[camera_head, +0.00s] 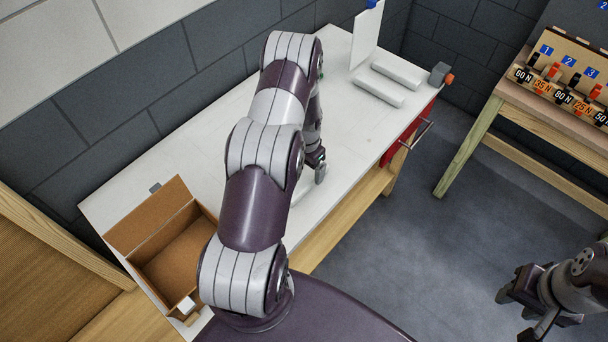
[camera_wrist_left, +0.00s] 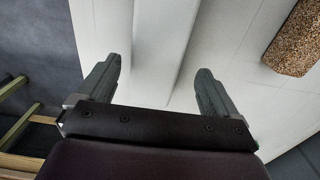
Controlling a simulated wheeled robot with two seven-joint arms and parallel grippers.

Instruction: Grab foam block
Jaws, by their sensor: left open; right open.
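A long white block, which looks like the foam block (camera_wrist_left: 158,45), lies on the white tabletop in the left wrist view. It runs away from me between the two fingers, and no finger visibly touches it. My left gripper (camera_wrist_left: 156,88) is open and empty, pointing down at the table. In the head view my left gripper (camera_head: 319,172) is near the table's front edge, and my arm hides much of the tabletop around it. My right gripper (camera_head: 520,312) is open and empty over the floor at the lower right.
A brown speckled block (camera_wrist_left: 296,40) lies at the right in the left wrist view. An open cardboard box (camera_head: 140,245) stands at the table's left end. Two white bars (camera_head: 388,84) and an upright white panel (camera_head: 366,38) are at the far end. A wooden rack table (camera_head: 530,110) stands right.

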